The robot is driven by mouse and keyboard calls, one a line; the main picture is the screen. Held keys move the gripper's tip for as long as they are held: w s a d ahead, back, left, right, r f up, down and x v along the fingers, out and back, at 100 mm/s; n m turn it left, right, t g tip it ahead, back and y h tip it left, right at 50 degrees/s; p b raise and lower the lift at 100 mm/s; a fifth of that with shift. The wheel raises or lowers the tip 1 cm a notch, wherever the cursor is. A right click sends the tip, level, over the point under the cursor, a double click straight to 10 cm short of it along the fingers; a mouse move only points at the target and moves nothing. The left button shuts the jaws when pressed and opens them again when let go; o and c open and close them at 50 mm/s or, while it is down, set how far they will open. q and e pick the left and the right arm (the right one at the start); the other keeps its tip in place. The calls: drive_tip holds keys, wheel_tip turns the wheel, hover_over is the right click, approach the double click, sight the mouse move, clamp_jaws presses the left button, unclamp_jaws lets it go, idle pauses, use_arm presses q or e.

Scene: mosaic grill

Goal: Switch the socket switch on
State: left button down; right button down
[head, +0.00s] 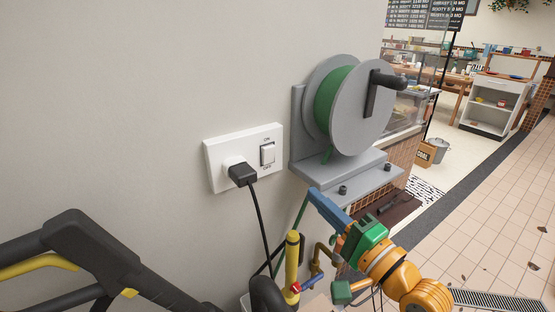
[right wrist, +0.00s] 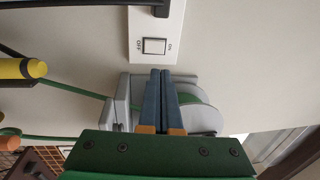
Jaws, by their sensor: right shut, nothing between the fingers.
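The white wall socket (head: 215,170) has a rocker switch (head: 267,154) on its right side, with ON printed above and OFF below. A black plug (head: 243,174) sits in its left side. I cannot tell which way the rocker is tipped. My right gripper (head: 313,193) is shut and empty, below and to the right of the switch, by the hose reel bracket. In the right wrist view, the shut blue fingertips (right wrist: 160,72) appear just below the switch (right wrist: 154,46), which is unobstructed. I cannot judge the gap between them. My left gripper is out of view.
A grey hose reel (head: 365,115) with green hose is mounted right of the socket, above my right gripper. A yellow-and-black wand (head: 292,262) stands below. A black-and-yellow handle (head: 90,248) fills the lower left. The wall left of the socket is bare.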

sight(269, 152)
drive_tip(key=p+x, duration=0.2)
drive_tip(key=x, duration=1.2)
drive_tip(key=shift+p, duration=0.3)
